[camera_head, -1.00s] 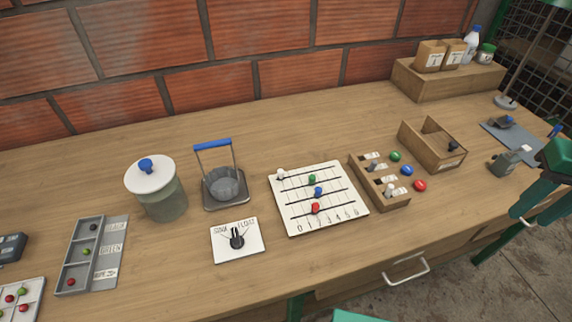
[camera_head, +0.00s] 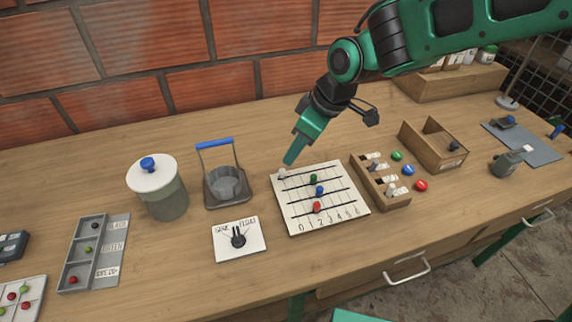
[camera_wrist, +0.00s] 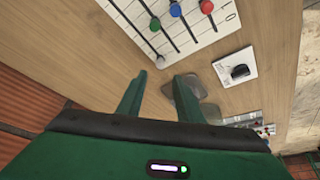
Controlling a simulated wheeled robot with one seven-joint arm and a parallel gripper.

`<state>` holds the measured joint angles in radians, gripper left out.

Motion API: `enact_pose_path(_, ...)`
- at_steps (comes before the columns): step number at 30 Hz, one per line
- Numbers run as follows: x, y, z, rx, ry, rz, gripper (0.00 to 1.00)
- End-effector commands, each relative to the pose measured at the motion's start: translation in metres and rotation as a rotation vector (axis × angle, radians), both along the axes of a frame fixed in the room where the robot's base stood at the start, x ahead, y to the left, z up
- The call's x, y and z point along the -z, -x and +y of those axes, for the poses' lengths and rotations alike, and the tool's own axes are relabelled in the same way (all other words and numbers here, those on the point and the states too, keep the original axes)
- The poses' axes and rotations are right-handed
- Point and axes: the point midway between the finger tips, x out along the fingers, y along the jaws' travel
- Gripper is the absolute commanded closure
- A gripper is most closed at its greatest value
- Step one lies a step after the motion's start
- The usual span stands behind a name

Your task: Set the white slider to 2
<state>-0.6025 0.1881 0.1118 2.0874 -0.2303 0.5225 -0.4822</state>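The white slider (camera_head: 282,174) is the knob on the farthest track of the white slider board (camera_head: 334,214). It sits at the left end of its track, on the side of the printed 0. My gripper (camera_head: 290,160) is just behind and above it, pointing down. In the wrist view, my gripper (camera_wrist: 162,77) is open and empty. The white slider (camera_wrist: 160,62) shows just beyond the gap between its fingertips. I cannot tell whether a finger touches it.
Green (camera_head: 313,179), blue (camera_head: 319,190) and red (camera_head: 316,207) sliders sit on the nearer tracks. A wooden switch box (camera_head: 386,203) is close on the right.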

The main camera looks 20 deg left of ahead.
Motion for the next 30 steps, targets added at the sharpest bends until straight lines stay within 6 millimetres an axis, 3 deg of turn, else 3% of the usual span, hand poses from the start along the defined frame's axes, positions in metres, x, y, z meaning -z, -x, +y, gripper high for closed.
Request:
enact_pose_path(6, 0.039, -0.003, 0.014, 0.002, 0.004, 0.005, 0.67)
enact_pose_path(12, 0.064, -0.006, 0.024, 0.002, 0.003, 0.004, 0.67)
enact_pose_path(26, 0.075, -0.008, 0.029, 0.004, 0.002, 0.001, 0.67)
enact_pose_path(27, 0.075, -0.008, 0.029, 0.004, 0.001, 0.001, 0.69)
enact_pose_path(30, 0.075, -0.008, 0.029, 0.004, 0.001, 0.001, 0.93)
